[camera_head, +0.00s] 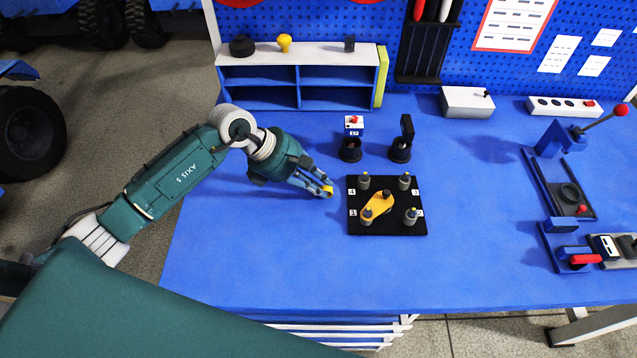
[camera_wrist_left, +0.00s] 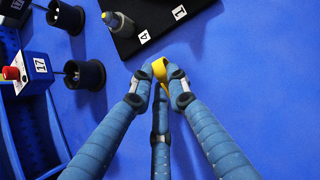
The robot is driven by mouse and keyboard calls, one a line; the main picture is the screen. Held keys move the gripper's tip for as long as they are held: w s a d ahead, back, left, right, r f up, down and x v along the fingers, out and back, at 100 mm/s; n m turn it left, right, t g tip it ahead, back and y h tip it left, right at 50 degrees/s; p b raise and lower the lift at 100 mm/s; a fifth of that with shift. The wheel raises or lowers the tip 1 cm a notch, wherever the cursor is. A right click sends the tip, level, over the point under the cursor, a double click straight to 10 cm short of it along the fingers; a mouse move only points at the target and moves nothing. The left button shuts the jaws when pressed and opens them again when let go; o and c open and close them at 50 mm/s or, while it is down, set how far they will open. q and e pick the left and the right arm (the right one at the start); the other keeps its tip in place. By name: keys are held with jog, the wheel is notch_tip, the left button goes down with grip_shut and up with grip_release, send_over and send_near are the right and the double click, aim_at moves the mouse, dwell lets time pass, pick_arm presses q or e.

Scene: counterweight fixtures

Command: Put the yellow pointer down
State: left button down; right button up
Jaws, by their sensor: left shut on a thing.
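My left gripper (camera_head: 326,191) is shut on the yellow pointer (camera_wrist_left: 160,69), of which only a small part shows between the fingertips. The pointer also shows as a yellow bit in the head view (camera_head: 328,189). Fingers hide the rest of it. The gripper is over the blue table, just left of a black board (camera_head: 393,228) and apart from it. The board bears several grey pegs, one of them here (camera_head: 364,181), and a flat yellow plate (camera_head: 376,208) across its middle. My right gripper is in neither view.
Two black cups (camera_head: 350,150) (camera_head: 400,152) stand behind the board. A blue and white shelf (camera_head: 298,82) stands at the back. Clamp fixtures (camera_head: 580,258) stand at the right. The blue table (camera_head: 255,255) is clear in front and left.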

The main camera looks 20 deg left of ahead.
pick_arm(q)
jog(key=shift+f+b, duration=0.35)
jog(key=shift+f, duration=0.15)
jog(key=c, duration=1.7)
grip_release()
jog(key=shift+r, duration=0.15)
